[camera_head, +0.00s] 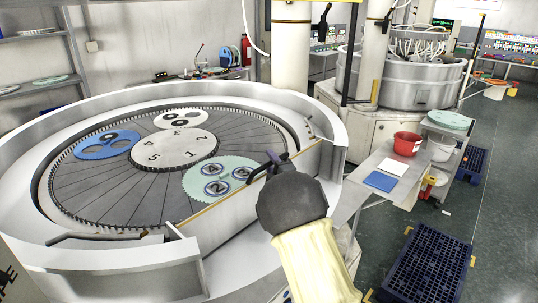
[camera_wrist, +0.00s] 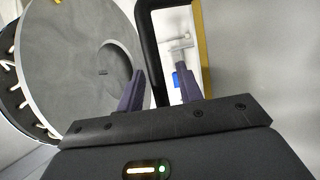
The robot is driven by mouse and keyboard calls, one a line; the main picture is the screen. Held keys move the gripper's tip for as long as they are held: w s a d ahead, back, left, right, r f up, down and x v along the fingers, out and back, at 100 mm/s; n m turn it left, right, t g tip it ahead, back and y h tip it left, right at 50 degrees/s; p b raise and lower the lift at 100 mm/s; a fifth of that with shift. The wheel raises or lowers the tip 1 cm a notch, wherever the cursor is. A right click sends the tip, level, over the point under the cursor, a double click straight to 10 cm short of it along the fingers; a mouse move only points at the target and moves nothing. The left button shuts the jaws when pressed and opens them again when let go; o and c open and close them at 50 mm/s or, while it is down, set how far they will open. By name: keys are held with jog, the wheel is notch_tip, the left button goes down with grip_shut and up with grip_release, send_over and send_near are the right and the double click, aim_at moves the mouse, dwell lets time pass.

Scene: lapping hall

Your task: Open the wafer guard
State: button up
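The wafer guard (camera_head: 228,226) is a pale panel with a yellow top edge, standing across the front gap in the rim of the round lapping machine. It looks shut. My gripper (camera_head: 272,162) is at its upper edge, right of the panel's middle. A black handle (camera_wrist: 149,45) shows in the wrist view beside the guard's yellow edge (camera_wrist: 200,45). My gripper's fingers (camera_wrist: 160,72) are apart, one on each side of the handle bar, with visible gaps. My wrist hides part of the guard in the head view.
Behind the guard is a toothed lapping plate (camera_head: 110,185) with white, blue and green carriers. To the right are a bench (camera_head: 350,195) with a red bucket (camera_head: 407,143) and a blue crate (camera_head: 428,265) on the floor.

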jog(key=shift+x, duration=0.8)
grip_shut()
jog(key=shift+s+d+f+b, duration=0.15)
jog(key=shift+f+b, duration=0.1)
jog(key=shift+b, duration=0.15)
